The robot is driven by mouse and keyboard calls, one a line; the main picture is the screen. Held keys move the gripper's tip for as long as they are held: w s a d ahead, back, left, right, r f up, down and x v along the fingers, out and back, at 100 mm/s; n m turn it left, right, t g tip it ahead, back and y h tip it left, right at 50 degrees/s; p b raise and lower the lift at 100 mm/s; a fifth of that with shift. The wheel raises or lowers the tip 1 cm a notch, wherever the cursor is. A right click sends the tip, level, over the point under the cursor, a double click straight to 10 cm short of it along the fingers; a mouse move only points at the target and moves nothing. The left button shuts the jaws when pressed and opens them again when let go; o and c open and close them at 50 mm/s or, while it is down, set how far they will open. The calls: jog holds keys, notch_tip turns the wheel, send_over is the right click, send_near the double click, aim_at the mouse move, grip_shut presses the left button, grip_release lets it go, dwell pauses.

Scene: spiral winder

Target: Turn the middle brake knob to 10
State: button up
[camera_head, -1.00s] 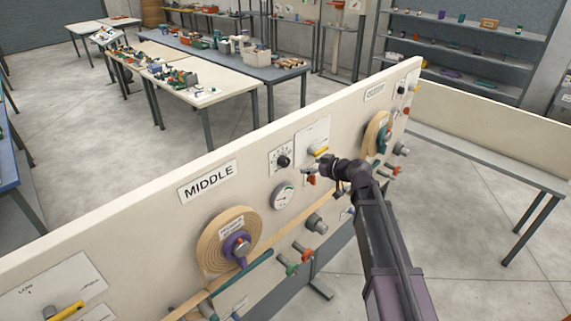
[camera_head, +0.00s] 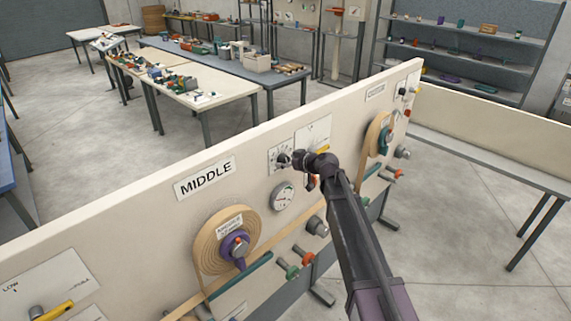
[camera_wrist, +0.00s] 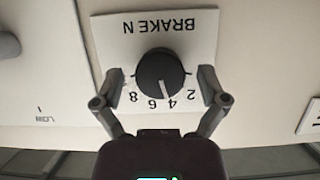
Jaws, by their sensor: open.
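The middle brake knob (camera_wrist: 160,72) is a round black knob on a white plate (camera_wrist: 128,34) marked BRAKE N, seen upside down in the wrist view. Its white pointer line is near the 4. The 2, 4, 6 and 8 show; the 10 cannot be made out beside the left finger. My gripper (camera_wrist: 167,86) is open, with one finger on each side of the knob and small gaps visible. In the head view my gripper (camera_head: 286,160) is at the brake plate (camera_head: 274,153), right of the MIDDLE label (camera_head: 206,179), and covers most of the knob.
Below the brake plate are a round gauge (camera_head: 283,198), a tape roll (camera_head: 212,250) with a purple hub, and a grey knob (camera_head: 316,226). Green and red knobs stick out lower down.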

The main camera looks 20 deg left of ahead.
jog(key=shift+a, duration=0.1)
jog(key=c, duration=1.1)
jog(key=shift+c, duration=0.2)
jog(key=shift+w+m, duration=0.1)
jog(key=shift+m, duration=0.3)
jog(key=shift+f+m+g+y+b, duration=0.15)
jog(key=shift+m+g+y+b, duration=0.3)
jog(key=shift+m+g, duration=0.5)
jog(key=m+b, duration=0.1)
jog(key=m+g+y, duration=0.1)
jog(key=m, duration=0.1)
jog(key=shift+f+m+g+y+b, duration=0.1)
jog(key=shift+m+g+y+b, duration=0.15)
jog(key=shift+b, duration=0.1)
jog(key=m+g+y+b, duration=0.1)
jog(key=m+b, duration=0.2)
jog(key=m, duration=0.1)
jog(key=shift+y, duration=0.4)
jog(key=shift+m+g+y+b, duration=0.3)
jog(key=shift+m+y+b, duration=0.55)
jog(key=shift+m, duration=0.85)
